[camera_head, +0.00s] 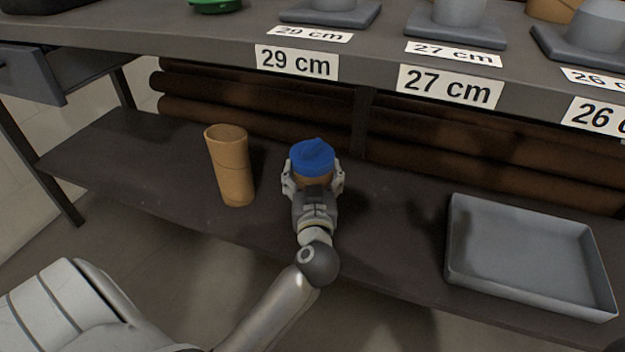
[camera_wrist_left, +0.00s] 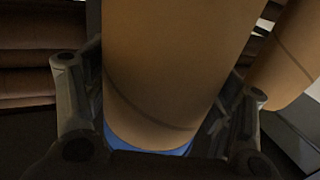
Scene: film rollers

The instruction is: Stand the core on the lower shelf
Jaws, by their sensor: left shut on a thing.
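My left gripper (camera_head: 313,180) is shut around a brown cardboard core (camera_head: 312,181) with a blue cap or plug (camera_head: 312,156) on its upper end. The held core looks about upright over the lower shelf (camera_head: 110,160). Its lower end is hidden behind my gripper, so I cannot tell whether it touches the shelf. In the left wrist view the core (camera_wrist_left: 180,60) fills the space between the fingers, with a blue edge (camera_wrist_left: 150,148) at the picture's bottom. A second, uncapped core (camera_head: 231,165) stands on the lower shelf to the left, apart from my gripper. My right gripper is out of view.
A grey tray (camera_head: 530,255), seemingly empty, sits on the lower shelf at the right. Long brown rolls (camera_head: 260,100) lie behind the shelf. The upper shelf overhangs with grey stands and labels, including 29 cm (camera_head: 297,62) and 27 cm (camera_head: 450,87). Bare shelf lies between gripper and tray.

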